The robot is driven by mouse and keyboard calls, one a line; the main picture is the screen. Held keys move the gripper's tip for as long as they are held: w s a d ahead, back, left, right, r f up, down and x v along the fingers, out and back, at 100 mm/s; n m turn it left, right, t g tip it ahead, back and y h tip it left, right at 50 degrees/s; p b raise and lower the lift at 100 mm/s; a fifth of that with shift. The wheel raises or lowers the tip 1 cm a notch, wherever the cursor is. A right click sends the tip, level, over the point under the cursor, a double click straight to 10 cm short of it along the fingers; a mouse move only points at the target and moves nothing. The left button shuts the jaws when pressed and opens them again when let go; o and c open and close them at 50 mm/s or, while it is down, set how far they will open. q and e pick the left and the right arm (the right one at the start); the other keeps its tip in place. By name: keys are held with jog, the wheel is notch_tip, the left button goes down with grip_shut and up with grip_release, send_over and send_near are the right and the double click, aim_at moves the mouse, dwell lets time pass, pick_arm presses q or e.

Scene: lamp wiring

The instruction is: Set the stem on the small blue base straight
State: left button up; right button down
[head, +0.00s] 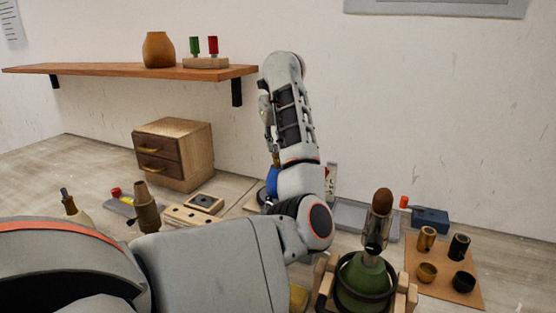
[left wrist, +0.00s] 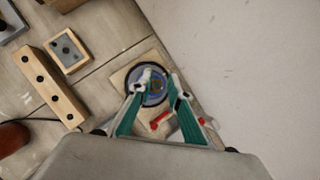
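The small blue base (head: 272,181) shows in the head view as a blue patch beside my left forearm, which hides much of it. A thin brownish piece, possibly its stem, rises just above it. In the left wrist view, seen from above, the blue base (left wrist: 156,88) has a dark round rim and stands on a tan square pad (left wrist: 124,76). My left gripper (left wrist: 160,80) has its green fingers over the base, with the tips apart and blue showing between them. The stem's tilt cannot be told. My right gripper is not in view.
A holed wooden block (left wrist: 50,84) and a small wooden block (left wrist: 68,50) lie left of the pad. A green lamp body (head: 365,283) sits in a wooden cradle. A drawer box (head: 173,152) stands behind, below a shelf (head: 110,69). The wall is close behind the base.

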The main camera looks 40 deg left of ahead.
pick_arm(q)
jog(key=shift+w+d, duration=0.15)
jog(key=shift+w, duration=0.2)
dwell(1.0)
jog(key=shift+s, duration=0.1)
dwell(0.8)
jog(key=shift+r, duration=0.1)
jog(key=shift+r+p, duration=2.3)
jog(key=shift+r, duration=0.75)
jog(key=shift+f, duration=0.1)
